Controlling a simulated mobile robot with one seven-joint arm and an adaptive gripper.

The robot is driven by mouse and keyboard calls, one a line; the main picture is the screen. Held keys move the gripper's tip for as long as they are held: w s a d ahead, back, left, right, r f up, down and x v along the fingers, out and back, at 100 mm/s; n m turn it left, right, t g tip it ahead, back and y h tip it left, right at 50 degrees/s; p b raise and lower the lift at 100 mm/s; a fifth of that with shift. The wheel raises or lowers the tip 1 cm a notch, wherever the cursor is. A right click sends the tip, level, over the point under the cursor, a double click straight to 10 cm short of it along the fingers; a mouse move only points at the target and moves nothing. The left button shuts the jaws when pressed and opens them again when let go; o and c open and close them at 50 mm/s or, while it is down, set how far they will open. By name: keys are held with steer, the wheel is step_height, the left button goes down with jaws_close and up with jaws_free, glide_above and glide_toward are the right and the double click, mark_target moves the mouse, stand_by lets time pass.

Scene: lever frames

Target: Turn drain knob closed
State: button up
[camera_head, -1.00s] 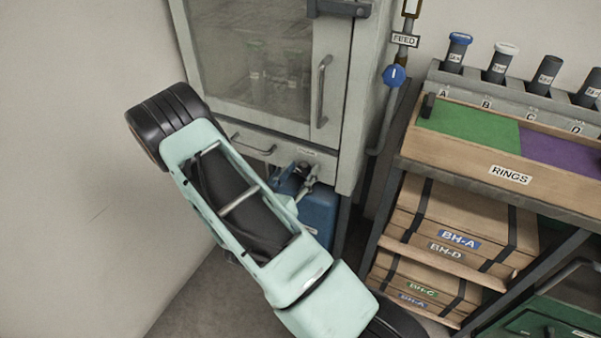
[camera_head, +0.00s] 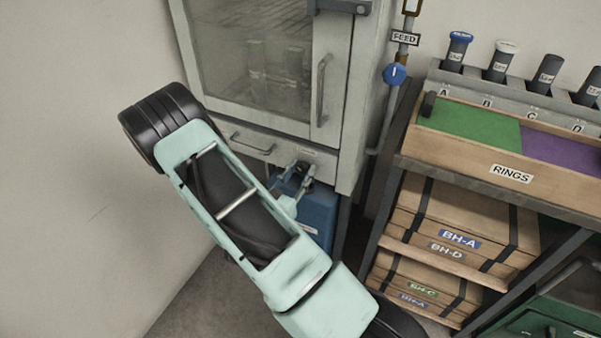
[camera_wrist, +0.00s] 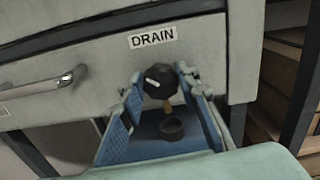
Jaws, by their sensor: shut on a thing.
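The drain knob (camera_wrist: 160,84) is black with a white mark, on the grey cabinet front below the DRAIN label (camera_wrist: 153,38). The mark lies on the knob's left part, nearly level in the wrist view. My gripper (camera_wrist: 160,76) has one finger on each side of the knob and is shut on it. The gripper (camera_head: 298,178) also shows in the head view, at the cabinet's lower right front. There the knob is small and partly hidden by the fingers. A brass-coloured outlet (camera_wrist: 167,106) shows below the knob.
A blue container (camera_head: 318,214) with a round dark opening (camera_wrist: 172,128) stands under the knob. A bar handle (camera_wrist: 40,88) is left of it. A shelf with wooden boxes (camera_head: 455,225) stands to the right, and a plain wall is at left.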

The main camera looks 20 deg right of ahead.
steer(key=m+b, duration=0.2)
steer(key=m, duration=0.3)
steer(key=shift+s+f+m, duration=0.1)
steer(key=shift+f+m, duration=0.05)
steer(key=shift+m, duration=0.15)
steer(key=shift+d+m+b, duration=0.1)
steer(key=shift+m+b, duration=0.85)
steer(key=shift+m, duration=1.15)
steer(key=o, duration=1.2)
steer(key=shift+c, duration=0.2)
steer(key=shift+s, duration=0.1)
steer(key=v, duration=1.2)
